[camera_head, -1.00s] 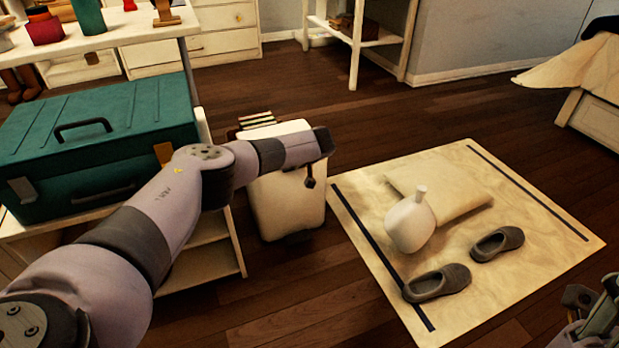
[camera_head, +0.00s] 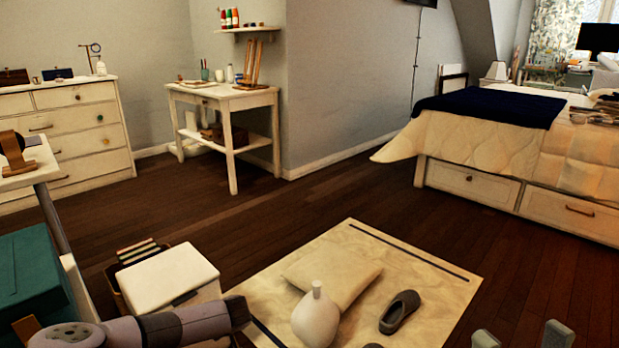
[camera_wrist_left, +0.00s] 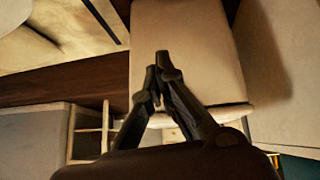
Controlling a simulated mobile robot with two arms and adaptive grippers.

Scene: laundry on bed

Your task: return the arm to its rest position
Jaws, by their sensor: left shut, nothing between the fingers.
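My left arm (camera_head: 165,329) reaches in from the lower left in the head view, in front of the white bin (camera_head: 168,277). My right gripper (camera_head: 521,338) shows only as two grey fingertips at the bottom edge of the head view. They stand apart, and the rest is cut off.
A teal toolbox (camera_head: 30,275) is at the left edge. A pale mat (camera_head: 420,270) holds a cushion (camera_head: 333,268), a white bottle (camera_head: 316,320) and a dark shoe (camera_head: 400,311). A bed (camera_head: 470,150) stands far right. Dark floor (camera_head: 300,205) lies clear in the middle.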

